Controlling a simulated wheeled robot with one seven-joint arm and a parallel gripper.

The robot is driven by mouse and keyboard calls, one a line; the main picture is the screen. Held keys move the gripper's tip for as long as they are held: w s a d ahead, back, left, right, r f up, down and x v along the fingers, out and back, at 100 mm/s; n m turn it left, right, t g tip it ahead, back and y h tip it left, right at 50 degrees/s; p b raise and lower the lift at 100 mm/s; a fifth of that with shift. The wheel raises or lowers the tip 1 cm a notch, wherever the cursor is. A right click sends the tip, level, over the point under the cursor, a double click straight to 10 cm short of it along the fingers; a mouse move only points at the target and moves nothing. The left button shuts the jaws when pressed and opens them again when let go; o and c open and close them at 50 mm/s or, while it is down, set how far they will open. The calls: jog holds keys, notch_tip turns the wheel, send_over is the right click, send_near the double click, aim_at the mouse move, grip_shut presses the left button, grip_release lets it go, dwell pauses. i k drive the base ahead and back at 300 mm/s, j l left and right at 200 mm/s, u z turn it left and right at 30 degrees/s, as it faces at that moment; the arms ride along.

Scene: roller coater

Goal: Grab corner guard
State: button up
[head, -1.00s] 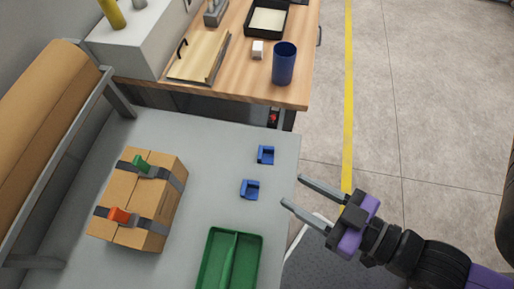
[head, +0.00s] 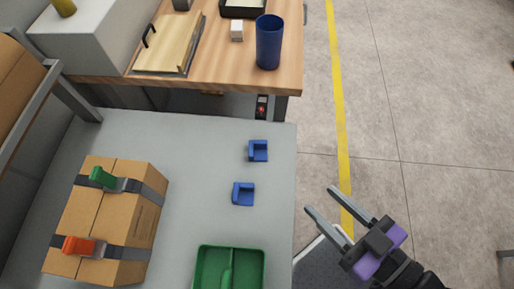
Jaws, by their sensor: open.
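Two small blue corner guards lie on the grey table (head: 200,150). The far corner guard (head: 258,151) is near the table's back right, and the near corner guard (head: 243,194) is a little closer and to the left. My gripper (head: 332,207) is to the right of both, past the table's right edge. It is open and empty, its two fingers pointing up and left toward the table. It touches neither guard.
A strapped cardboard box (head: 110,220) with green and orange buckles stands at left. A green divided tray (head: 230,268) is at the front. Behind is a wooden table (head: 215,68) with a blue cup (head: 269,42). Between guards and box the table is clear.

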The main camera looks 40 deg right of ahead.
aim_at(259, 153)
jog(key=k+l+u, duration=0.3)
jog(key=l+u, duration=0.15)
jog(key=l, duration=0.15)
jog(key=k+l+u, duration=0.45)
jog(key=i+l, duration=0.05)
